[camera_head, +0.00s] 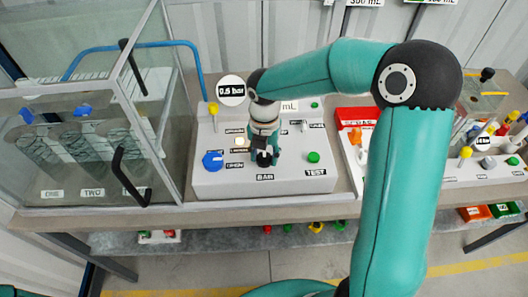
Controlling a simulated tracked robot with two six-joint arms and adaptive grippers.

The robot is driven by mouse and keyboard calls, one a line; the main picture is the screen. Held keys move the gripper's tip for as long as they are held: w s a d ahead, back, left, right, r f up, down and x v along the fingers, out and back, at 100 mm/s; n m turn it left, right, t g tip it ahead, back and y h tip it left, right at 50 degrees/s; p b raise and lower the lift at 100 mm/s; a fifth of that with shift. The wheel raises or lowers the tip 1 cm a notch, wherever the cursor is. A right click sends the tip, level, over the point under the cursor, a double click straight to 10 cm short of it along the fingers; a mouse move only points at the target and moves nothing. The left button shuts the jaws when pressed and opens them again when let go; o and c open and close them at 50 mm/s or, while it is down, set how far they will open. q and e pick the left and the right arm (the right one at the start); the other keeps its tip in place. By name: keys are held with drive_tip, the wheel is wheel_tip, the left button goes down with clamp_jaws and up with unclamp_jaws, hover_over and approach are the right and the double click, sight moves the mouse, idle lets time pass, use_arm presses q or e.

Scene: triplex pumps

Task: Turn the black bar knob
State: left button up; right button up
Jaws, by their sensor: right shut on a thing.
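The black bar knob (264,159) sits on the sloped front of the white control box (220,184), above the label BAR. My right gripper (265,152) points down at it and is shut on it. The fingers and wrist hide part of the knob, so its angle is hard to tell. My left gripper is not in view; a bit of teal arm shows at the bottom edge.
A blue knob (212,160) is close on the left and a green button (313,157) on the right. A glass cabinet (90,130) with a black handle stands left. A red tray (357,115) and a rack with coloured-handled tools lie right.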

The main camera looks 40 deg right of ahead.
sight(264, 156)
drive_tip(key=shift+w+r+n, duration=0.2)
drive_tip(key=shift+w+n, duration=0.05)
drive_tip(key=shift+n, duration=0.25)
drive_tip(key=o, duration=0.9)
drive_tip(key=shift+o, duration=1.1)
drive_tip(key=shift+s+f, duration=0.1)
drive_tip(key=shift+f, duration=0.05)
wheel_tip(264, 156, up, 12)
